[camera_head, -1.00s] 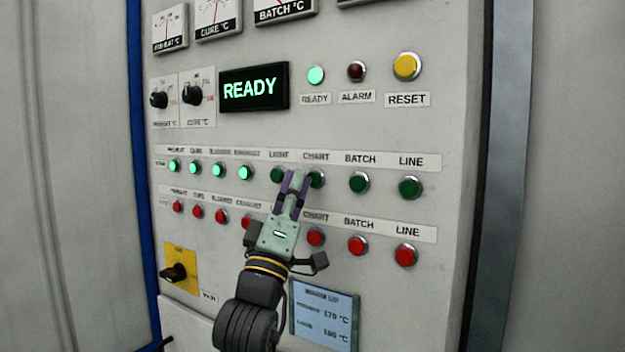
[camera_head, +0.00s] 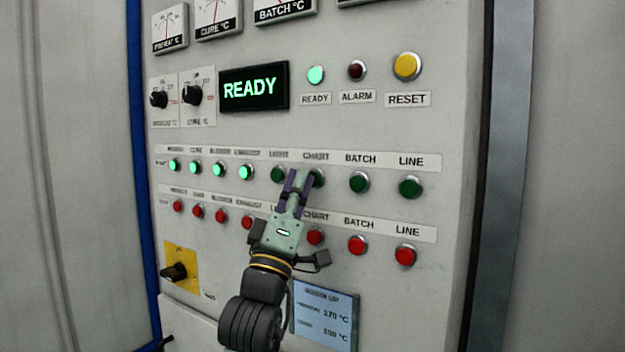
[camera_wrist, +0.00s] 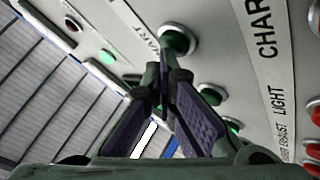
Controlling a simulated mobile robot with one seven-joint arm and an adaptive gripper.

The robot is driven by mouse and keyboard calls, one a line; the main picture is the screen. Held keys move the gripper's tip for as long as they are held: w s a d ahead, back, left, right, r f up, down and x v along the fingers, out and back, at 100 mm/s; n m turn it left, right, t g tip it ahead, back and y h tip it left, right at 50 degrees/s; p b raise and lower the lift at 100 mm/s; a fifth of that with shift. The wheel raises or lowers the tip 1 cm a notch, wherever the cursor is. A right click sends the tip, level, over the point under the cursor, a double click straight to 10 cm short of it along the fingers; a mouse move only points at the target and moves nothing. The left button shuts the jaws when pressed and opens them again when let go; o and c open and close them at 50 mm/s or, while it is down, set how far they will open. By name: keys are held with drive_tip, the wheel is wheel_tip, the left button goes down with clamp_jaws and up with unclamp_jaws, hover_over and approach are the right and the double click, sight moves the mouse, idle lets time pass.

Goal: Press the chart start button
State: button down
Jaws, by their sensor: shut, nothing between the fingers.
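The chart start button (camera_head: 318,178) is the dark green, unlit button under the upper CHART label (camera_head: 316,156). It also shows in the wrist view (camera_wrist: 178,39), round in a silver ring. My gripper (camera_head: 299,173) is shut and empty. In the head view its fingertips overlap the left edge of this button, between it and the light start button (camera_head: 278,174). In the wrist view the fingertips (camera_wrist: 162,75) appear just below the chart start button. I cannot tell whether they touch the panel.
Lit green buttons (camera_head: 219,170) stand to the left, and dark batch (camera_head: 359,182) and line (camera_head: 410,187) start buttons to the right. A row of red buttons (camera_head: 357,245) is below. The display (camera_head: 254,87) reads READY. The ready lamp (camera_head: 316,75) is lit.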

drive_tip(key=shift+w+d, duration=0.15)
idle(0.5)
drive_tip(key=shift+s+a, duration=0.55)
drive_tip(key=shift+s, duration=0.15)
drive_tip(key=s+a, duration=0.1)
drive_tip(key=s, duration=0.1)
drive_tip(key=s+a+b, duration=0.1)
drive_tip(key=s+a, duration=0.1)
idle(0.7)
